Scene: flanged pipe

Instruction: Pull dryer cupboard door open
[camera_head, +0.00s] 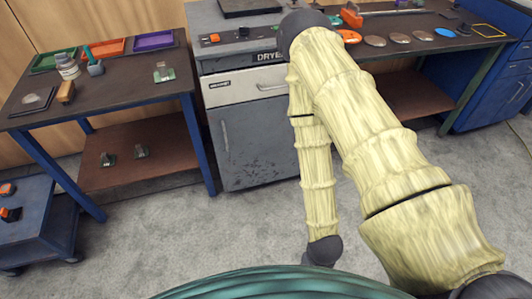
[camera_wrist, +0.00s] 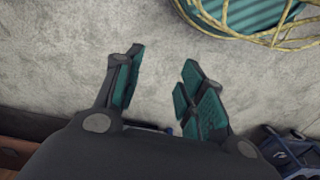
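The dryer cupboard (camera_head: 216,93) stands at the back centre in the head view, with a "DRYE…" label partly cut off by my arm. Its grey front door (camera_head: 250,150) looks shut. A dark vertical handle (camera_head: 224,136) shows near the door's left edge, and a small dark piece (camera_head: 272,87) sits on the pale panel above. My arm hides the cupboard's right part. My gripper (camera_wrist: 163,65) is open and empty in the wrist view, pointing over bare floor. In the head view the arm's dark lower end (camera_head: 322,250) hangs in front of the cupboard, apart from the door; fingers cannot be made out.
A table (camera_head: 120,85) with trays and small items stands left of the cupboard. A low blue cart (camera_head: 40,225) is at lower left. A bench (camera_head: 460,45) with tools and discs extends right, beside a blue cabinet (camera_head: 495,85). Grey floor (camera_head: 180,240) before the cupboard is clear.

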